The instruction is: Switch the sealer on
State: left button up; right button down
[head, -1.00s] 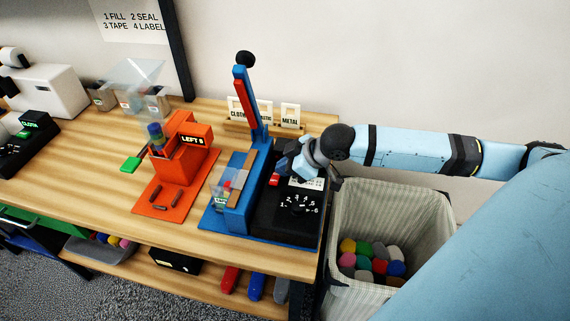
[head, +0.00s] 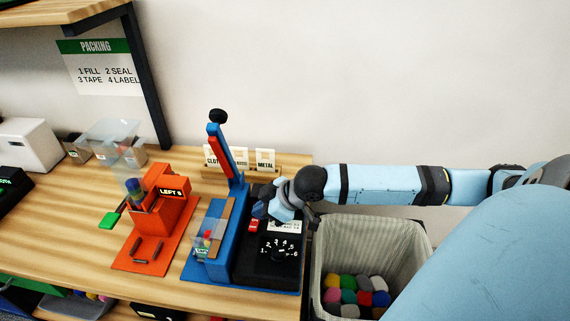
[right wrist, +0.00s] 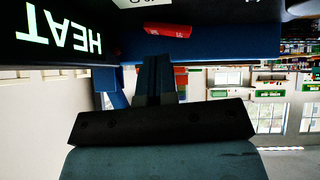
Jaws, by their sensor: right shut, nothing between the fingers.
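The sealer is a blue press with a raised lever (head: 222,150) ending in a black knob, and a black control box (head: 262,262). On the box are a red switch (head: 253,225) and a numbered dial (head: 278,250). The switch also shows in the right wrist view (right wrist: 168,30), beyond the fingertips. A bright HEAT label (right wrist: 60,32) appears upside down there. My right gripper (head: 262,207) is shut and empty, just above and behind the switch; contact cannot be told. My left gripper is out of view.
An orange device (head: 165,215) marked LEFT 8 stands left of the sealer. Label cards (head: 264,160) stand in a wooden holder behind it. The wall is behind the bench.

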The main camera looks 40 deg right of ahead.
aim_at(265, 224)
notch_tip(265, 224, up, 2)
jog(key=shift+w+d+r+p, duration=0.1)
jog(key=shift+r+p, duration=0.15)
jog(key=shift+p, duration=0.5)
jog(key=shift+d+r+p, duration=0.25)
jog(key=shift+r+p, duration=0.05)
jog(key=shift+r, duration=0.05)
pick_arm(q)
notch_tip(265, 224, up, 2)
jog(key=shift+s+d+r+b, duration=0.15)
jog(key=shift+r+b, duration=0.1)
jog(key=shift+b, duration=0.25)
pick_arm(e)
jog(key=d+v, duration=0.1)
jog(key=v, duration=0.8)
jog(key=shift+w+d+f, duration=0.15)
jog(key=shift+w+d, duration=0.1)
jog(key=shift+w, duration=0.05)
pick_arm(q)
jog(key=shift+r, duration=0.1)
